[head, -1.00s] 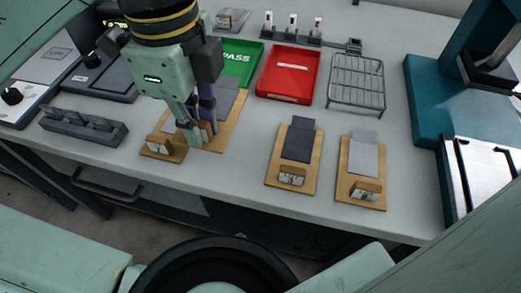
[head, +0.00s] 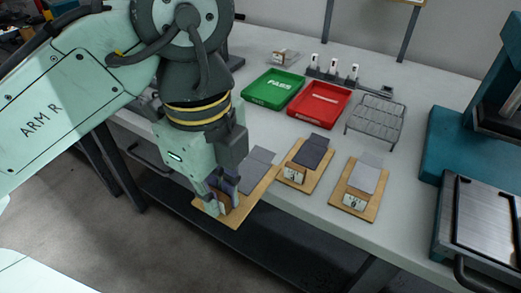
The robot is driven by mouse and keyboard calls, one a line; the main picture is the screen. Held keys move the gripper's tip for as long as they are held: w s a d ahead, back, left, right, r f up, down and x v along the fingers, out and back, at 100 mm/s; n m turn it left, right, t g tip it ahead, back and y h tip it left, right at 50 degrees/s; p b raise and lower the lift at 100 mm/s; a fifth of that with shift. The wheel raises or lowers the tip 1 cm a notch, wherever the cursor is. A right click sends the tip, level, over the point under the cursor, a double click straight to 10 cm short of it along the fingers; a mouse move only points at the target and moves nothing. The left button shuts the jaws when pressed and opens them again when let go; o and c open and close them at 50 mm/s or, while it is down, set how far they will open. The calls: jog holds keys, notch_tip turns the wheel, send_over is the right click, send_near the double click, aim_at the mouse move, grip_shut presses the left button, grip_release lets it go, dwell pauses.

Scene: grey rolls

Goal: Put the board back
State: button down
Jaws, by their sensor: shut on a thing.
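My gripper (head: 222,203) is shut on a wooden board (head: 262,193), around the small upright block near its front end. The board is a tan plate with a grey sheet (head: 258,160) at its far end. Its front end reaches out past the front edge of the table. Whether its far end touches the table is hard to tell. The fingers hide part of the block. Two similar boards lie to the right: one with a dark grey sheet (head: 312,151) and one with a light grey sheet (head: 365,177), each with a labelled front block.
A green tray (head: 274,88) marked PASS, a red tray (head: 320,101) and a wire rack (head: 376,120) stand behind the boards. A teal machine (head: 455,150) and a metal plate (head: 486,215) stand at right. The grey table (head: 400,185) is clear between the boards and machine.

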jog(key=w+d, duration=0.1)
jog(key=w, duration=0.3)
jog(key=w+d+f, duration=0.1)
jog(key=w, duration=0.4)
jog(key=w+d, duration=0.1)
jog(key=w, duration=0.4)
jog(key=shift+w+d+f, duration=0.2)
jog(key=shift+d, duration=0.05)
jog(key=shift+w+d+f, duration=0.1)
jog(key=shift+w+d, duration=0.05)
jog(key=shift+w, duration=0.35)
jog(key=shift+s+f, duration=0.1)
jog(key=shift+f, duration=1.6)
jog(key=shift+f, duration=0.1)
jog(key=c, duration=1.9)
grip_release()
jog(key=shift+c, duration=0.2)
jog(key=shift+o, duration=1.4)
